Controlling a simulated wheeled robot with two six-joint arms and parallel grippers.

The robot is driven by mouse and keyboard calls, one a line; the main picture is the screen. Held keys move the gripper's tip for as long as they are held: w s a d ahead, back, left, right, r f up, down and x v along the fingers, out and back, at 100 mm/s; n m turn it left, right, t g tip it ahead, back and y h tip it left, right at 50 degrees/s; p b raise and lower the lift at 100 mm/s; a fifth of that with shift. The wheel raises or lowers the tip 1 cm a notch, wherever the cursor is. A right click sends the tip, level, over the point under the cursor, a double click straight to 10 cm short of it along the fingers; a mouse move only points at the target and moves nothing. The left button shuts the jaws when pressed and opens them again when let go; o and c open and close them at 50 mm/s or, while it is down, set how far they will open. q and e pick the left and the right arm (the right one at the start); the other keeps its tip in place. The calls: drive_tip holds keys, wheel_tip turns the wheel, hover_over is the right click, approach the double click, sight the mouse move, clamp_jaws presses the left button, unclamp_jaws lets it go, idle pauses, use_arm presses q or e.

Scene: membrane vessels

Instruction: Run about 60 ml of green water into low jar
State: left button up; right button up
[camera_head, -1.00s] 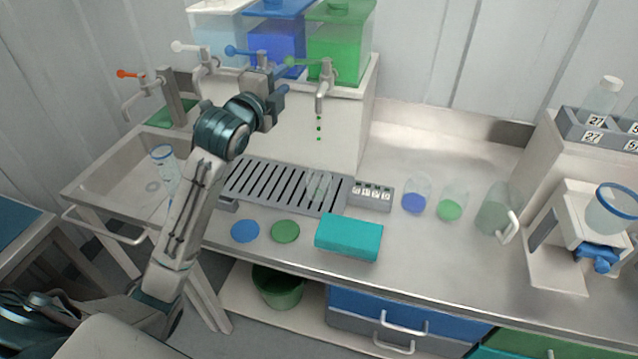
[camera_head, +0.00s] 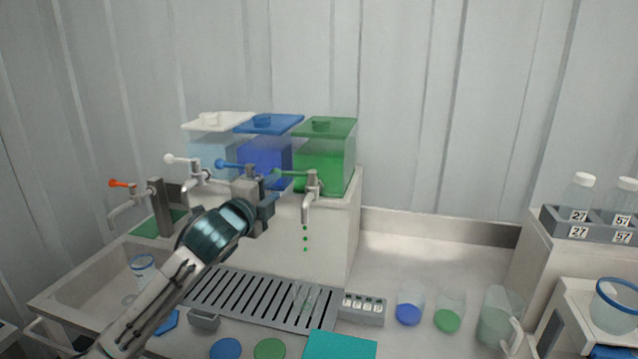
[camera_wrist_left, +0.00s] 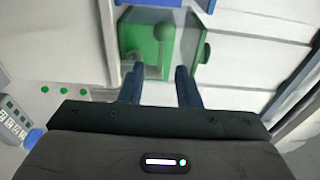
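The green tank (camera_head: 324,160) stands at the right of three tanks on a raised block. Its tap (camera_head: 311,190) has a green lever (camera_head: 288,173), and green drops (camera_head: 305,238) hang in a line below the spout. A low clear jar (camera_head: 306,299) stands on the slotted drip tray under the spout; its fill level is hard to tell. My left gripper (camera_head: 270,200) is beside the green tap, left of its spout. In the left wrist view its two fingers (camera_wrist_left: 160,85) are apart with nothing between them, and the green lever (camera_wrist_left: 160,45) shows beyond their tips. My right gripper is out of view.
The blue tap lever (camera_head: 232,166) and white tap (camera_head: 190,172) are close on the left. A small numbered box (camera_head: 362,309) is right of the drip tray (camera_head: 225,290). Cups with blue (camera_head: 408,312) and green (camera_head: 448,318) contents stand further right, beside a jug (camera_head: 497,318).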

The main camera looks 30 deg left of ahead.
sight(289, 175)
use_arm(q)
drive_tip(key=w+p, duration=0.1)
drive_tip(key=w, duration=0.2)
drive_tip(key=w+p, duration=0.1)
drive_tip(key=w, duration=0.2)
drive_tip(key=w+a+p, duration=0.1)
drive_tip(key=w, duration=0.2)
drive_tip(key=shift+w+r+p, duration=0.2)
drive_tip(key=shift+w+p, duration=0.05)
drive_tip(key=shift+p, duration=0.05)
drive_tip(key=shift+w+f, duration=0.1)
drive_tip(key=shift+w, duration=0.65)
clamp_jaws()
